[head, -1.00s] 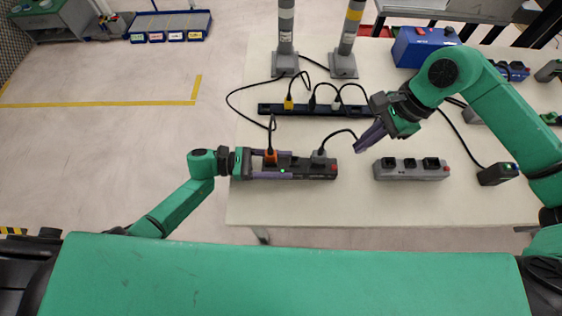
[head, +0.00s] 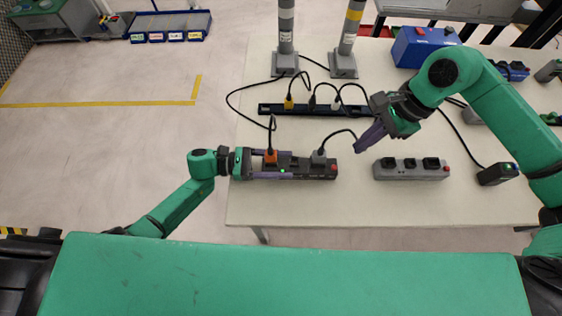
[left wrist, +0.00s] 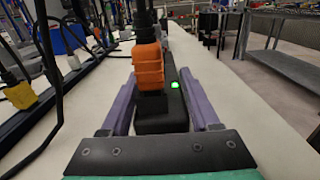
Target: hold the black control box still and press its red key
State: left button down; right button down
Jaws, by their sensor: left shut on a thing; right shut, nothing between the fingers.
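The black control box (head: 312,172) lies lengthwise near the table's front left. Its red key (head: 334,169) is at its right end. An orange plug and a grey plug stand in its top, and a small green light glows on it. My left gripper (head: 284,167) is shut on the box from its left end, one purple finger along each long side. The left wrist view shows the box (left wrist: 174,118) between the fingers, the orange plug hiding part of it and the red key out of sight. My right gripper (head: 360,148) is shut and empty, right of the box and apart from it.
A grey socket box (head: 410,174) with a red button lies to the right. A long dark power strip (head: 310,109) with several plugs and cables lies behind. Two grey posts (head: 285,45) and a blue box (head: 424,47) stand at the back. The table front (head: 350,208) is clear.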

dwell(0.3)
jog(key=a+m+t+y, duration=0.1)
jog(key=m, duration=0.4)
jog(key=s+a+r+m+t+y, duration=0.1)
jog(key=m+y, duration=0.1)
jog(key=m, duration=0.3)
jog(key=a+m+t+y, duration=0.1)
jog(key=m+t, duration=0.1)
jog(key=m, duration=0.4)
jog(key=shift+s+r, duration=0.2)
jog(key=shift+r, duration=0.2)
jog(key=shift+y, duration=0.3)
send_near(325, 164)
jog(key=shift+x, duration=2.45)
jog(key=shift+w+f, duration=0.1)
jog(key=shift+w, duration=0.05)
jog(key=shift+d+f, duration=0.1)
jog(key=shift+f, duration=0.2)
